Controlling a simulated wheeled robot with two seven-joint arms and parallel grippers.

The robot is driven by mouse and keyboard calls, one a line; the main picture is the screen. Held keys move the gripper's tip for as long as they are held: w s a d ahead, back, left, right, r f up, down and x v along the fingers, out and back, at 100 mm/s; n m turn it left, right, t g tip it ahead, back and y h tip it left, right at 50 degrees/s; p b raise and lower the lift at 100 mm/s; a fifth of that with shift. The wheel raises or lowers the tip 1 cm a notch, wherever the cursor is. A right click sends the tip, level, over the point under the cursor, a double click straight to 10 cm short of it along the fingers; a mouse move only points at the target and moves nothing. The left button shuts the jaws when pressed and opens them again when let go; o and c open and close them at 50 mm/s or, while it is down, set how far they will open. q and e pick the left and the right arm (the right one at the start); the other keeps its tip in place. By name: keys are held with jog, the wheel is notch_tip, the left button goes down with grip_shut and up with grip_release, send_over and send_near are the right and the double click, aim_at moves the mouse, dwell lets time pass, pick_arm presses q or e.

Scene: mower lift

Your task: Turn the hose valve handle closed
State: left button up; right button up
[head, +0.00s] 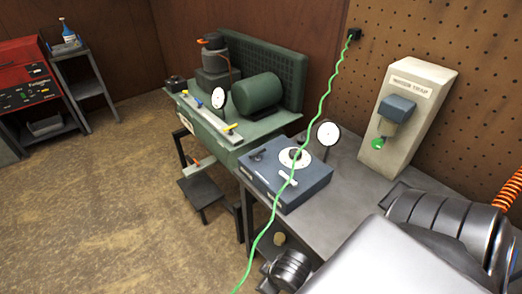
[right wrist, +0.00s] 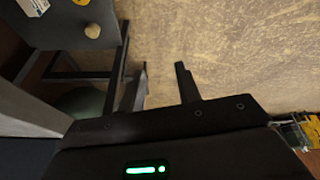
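A thin wavy green hose (head: 316,135) hangs from a small black fitting (head: 354,34) on the pegboard wall and runs down past the workbench to the bottom edge of the head view. I cannot pick out the hose valve handle for certain. A pale wall-side housing (head: 412,110) carries a blue-grey box (head: 397,107) with a round green knob (head: 377,144) below it. My right gripper (right wrist: 163,80) is open and empty in the right wrist view, its two dark fingers apart over the brown floor. My left gripper does not show.
A grey workbench (head: 345,185) holds a blue box with a dial (head: 285,172). A green machine bench (head: 215,130) stands behind it, with a dark stool (head: 205,185) in front. A red tool chest (head: 25,75) stands far left. The floor (head: 110,200) at left is clear.

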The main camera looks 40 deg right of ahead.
jog(key=w+a+r+n+t+y, duration=0.25)
jog(key=w+a+r+n, duration=0.45)
jog(key=w, duration=0.4)
jog(key=w+a+r+n+t+y, duration=0.2)
jog(key=w+a+r+n+y, duration=0.25)
jog(key=w+a+n, duration=0.5)
jog(key=m+g+h, duration=0.2)
jog(key=g+h, duration=0.5)
jog(key=h, duration=0.1)
send_near(260, 151)
jog(key=shift+n+t, duration=0.25)
jog(key=f, duration=0.3)
jog(key=w+f+p, duration=0.1)
jog(key=f, duration=0.2)
jog(key=f+p, duration=0.1)
jog(key=f, duration=0.2)
jog(key=shift+w+d, duration=0.2)
jog(key=shift+d, duration=0.05)
